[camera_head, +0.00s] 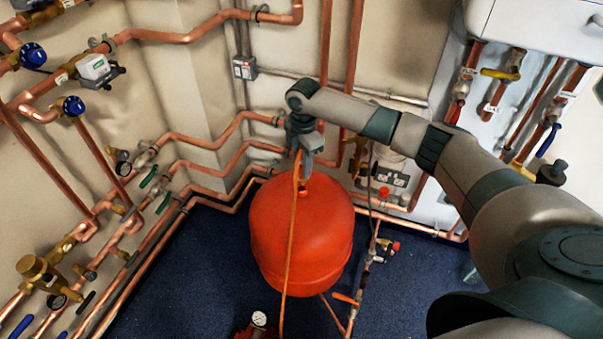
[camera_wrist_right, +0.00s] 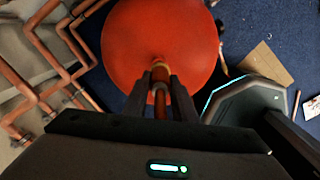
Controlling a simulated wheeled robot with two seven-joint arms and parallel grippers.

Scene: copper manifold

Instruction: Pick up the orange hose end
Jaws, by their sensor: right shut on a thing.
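The orange hose (camera_head: 290,235) hangs down in front of the red tank in the head view. Its upper end is at my right gripper (camera_head: 303,168), above the tank top. In the right wrist view, the hose end (camera_wrist_right: 160,74) sits between the two dark fingers of my right gripper (camera_wrist_right: 160,88), which are shut on it. The end looks orange and brass-coloured and points toward the tank. My left gripper is not in view.
The rounded red tank (camera_head: 325,240) stands on the blue floor (camera_head: 205,275) below my right gripper. Copper pipes (camera_head: 225,140) with valves run along the walls behind and to the left. A white unit (camera_head: 535,25) hangs at upper right. A gauge (camera_head: 259,318) shows at the bottom.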

